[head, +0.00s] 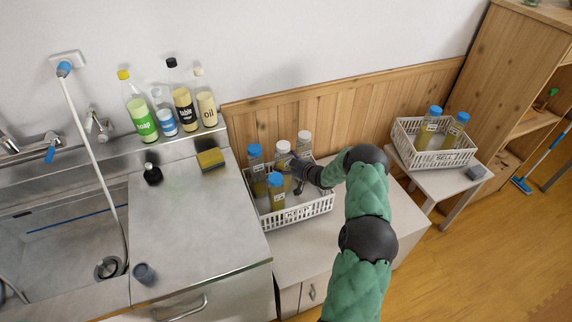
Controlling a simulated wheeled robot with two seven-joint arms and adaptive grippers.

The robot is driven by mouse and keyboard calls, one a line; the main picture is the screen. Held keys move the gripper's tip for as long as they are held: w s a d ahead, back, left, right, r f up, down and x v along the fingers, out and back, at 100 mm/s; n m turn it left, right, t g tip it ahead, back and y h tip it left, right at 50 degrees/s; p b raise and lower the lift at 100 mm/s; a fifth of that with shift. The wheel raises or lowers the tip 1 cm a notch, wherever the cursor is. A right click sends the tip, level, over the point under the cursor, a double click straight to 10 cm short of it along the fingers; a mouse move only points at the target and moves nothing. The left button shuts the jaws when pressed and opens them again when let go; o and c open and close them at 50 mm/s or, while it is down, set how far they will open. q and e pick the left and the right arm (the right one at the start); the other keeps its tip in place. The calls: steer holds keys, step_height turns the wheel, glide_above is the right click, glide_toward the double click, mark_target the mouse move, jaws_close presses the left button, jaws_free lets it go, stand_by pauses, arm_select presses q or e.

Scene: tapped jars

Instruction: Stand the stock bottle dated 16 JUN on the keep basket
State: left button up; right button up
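The white keep basket (310,207) stands on the low white counter, with "KEEP" on its front. Several bottles with yellowish contents stand in or over it: a blue-capped one at the back left (256,166), a blue-capped one in front (276,195), a white-capped one in the middle (283,158) and a white-capped one behind (304,143). Their dates are too small to read, so I cannot tell which is 16 JUN. My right gripper (297,176) is at the middle white-capped bottle; its fingers are partly hidden and I cannot tell whether they grip it. My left gripper is out of view.
A white "SELL" basket (437,156) with two blue-capped bottles stands on a side table at right. A grey block (475,172) lies beside it. At left are a sink, a sponge (210,159), a dark small bottle (152,174) and a shelf of bottles.

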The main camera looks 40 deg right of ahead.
steer(key=shift+f, duration=0.25)
stand_by(0.5)
steer(key=o, duration=1.6)
steer(key=shift+f, duration=0.1)
steer(key=shift+a+f, duration=0.1)
steer(key=shift+s, duration=0.15)
